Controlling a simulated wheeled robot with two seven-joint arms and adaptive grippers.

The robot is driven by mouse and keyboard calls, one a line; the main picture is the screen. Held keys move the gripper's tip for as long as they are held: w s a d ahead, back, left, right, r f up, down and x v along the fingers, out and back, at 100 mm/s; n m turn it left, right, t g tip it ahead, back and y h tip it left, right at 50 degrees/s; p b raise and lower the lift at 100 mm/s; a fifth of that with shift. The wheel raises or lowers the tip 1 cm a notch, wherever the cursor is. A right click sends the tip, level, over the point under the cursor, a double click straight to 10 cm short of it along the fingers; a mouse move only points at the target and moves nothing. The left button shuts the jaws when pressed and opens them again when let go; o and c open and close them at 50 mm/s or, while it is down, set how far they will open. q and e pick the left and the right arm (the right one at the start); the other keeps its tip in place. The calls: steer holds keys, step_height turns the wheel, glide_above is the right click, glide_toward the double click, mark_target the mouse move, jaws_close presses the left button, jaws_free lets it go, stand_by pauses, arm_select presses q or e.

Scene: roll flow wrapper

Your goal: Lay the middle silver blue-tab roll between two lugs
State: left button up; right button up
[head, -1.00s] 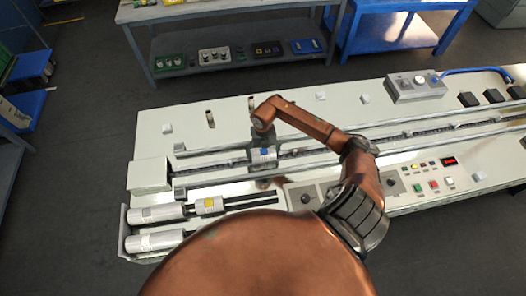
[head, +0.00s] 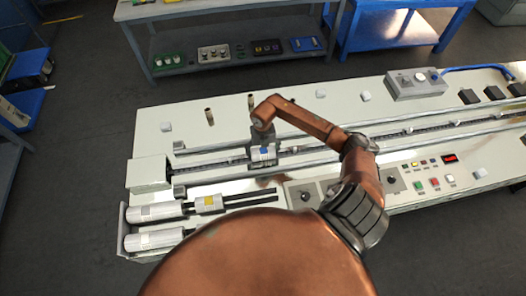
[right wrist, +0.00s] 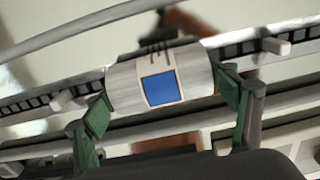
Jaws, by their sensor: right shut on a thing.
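The silver roll with a blue tab (right wrist: 190,75) is held crosswise between the two fingers of my right gripper (right wrist: 168,95). In the head view the roll (head: 267,153) is over the conveyor channel, partly covered by my gripper (head: 262,146). In the right wrist view the chain runs behind the roll, with one pale lug (right wrist: 68,98) left of it and another lug (right wrist: 276,46) to its right. I cannot tell whether the roll touches the channel floor. My left gripper is out of view.
A control panel (head: 425,175) with coloured buttons is at the right. Upright pegs (head: 210,116) stand behind the channel. A grey control box (head: 415,85) is at the back right.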

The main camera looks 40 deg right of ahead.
mark_target(263, 150)
steer(key=shift+f, duration=0.2)
steer(key=o, duration=1.5)
steer(key=shift+o, duration=0.2)
step_height(263, 150, up, 12)
